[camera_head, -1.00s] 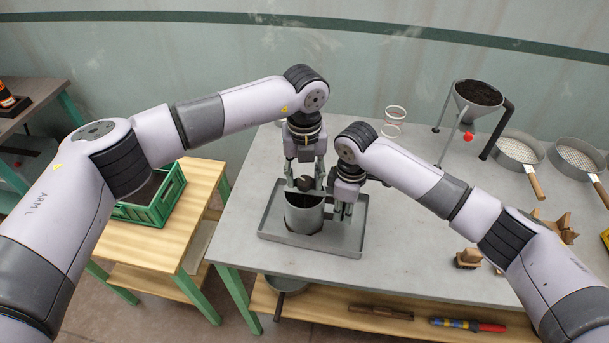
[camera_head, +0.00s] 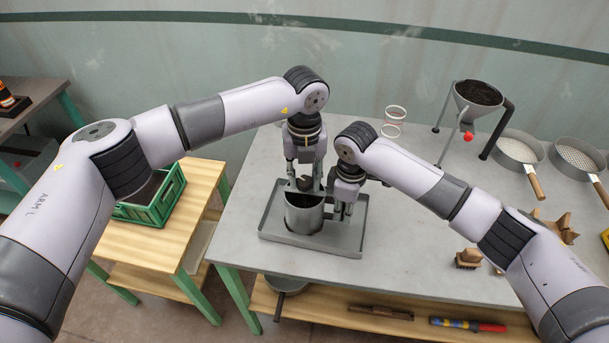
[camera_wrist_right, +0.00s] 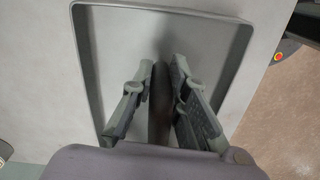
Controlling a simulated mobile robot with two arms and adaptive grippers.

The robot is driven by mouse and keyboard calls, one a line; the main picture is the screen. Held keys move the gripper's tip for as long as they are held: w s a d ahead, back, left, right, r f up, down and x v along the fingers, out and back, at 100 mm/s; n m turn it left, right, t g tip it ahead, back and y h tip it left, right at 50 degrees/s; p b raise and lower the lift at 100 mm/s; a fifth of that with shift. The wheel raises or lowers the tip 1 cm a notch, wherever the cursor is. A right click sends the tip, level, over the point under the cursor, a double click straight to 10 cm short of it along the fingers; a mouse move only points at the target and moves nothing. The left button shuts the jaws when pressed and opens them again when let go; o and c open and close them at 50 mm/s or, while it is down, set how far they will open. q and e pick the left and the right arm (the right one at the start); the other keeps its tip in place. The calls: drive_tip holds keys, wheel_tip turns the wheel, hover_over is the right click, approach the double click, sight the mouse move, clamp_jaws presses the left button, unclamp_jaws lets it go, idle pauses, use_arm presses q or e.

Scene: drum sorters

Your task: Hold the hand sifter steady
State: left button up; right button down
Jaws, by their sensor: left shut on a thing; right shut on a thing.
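The hand sifter (camera_head: 303,214) is a grey metal cylinder, upright over a shallow grey tray (camera_head: 275,236) in the head view. My left gripper (camera_head: 305,180) points down at its top and is shut on a dark round knob (camera_head: 303,184). My right gripper (camera_head: 344,209) is at the sifter's right side, shut on its handle. In the right wrist view a dark upright bar (camera_wrist_right: 160,105), seemingly that handle, stands between the fingers.
Behind are a ring stand (camera_head: 393,122) and a funnel of dark soil (camera_head: 478,95). A green crate (camera_head: 150,210) is on the left wooden table. The front middle of the grey table is clear.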

sight(304, 180)
use_arm(q)
drive_tip(key=shift+m, duration=0.3)
drive_tip(key=shift+m, duration=2.6)
drive_tip(key=o, duration=0.9)
wheel_tip(304, 180, up, 12)
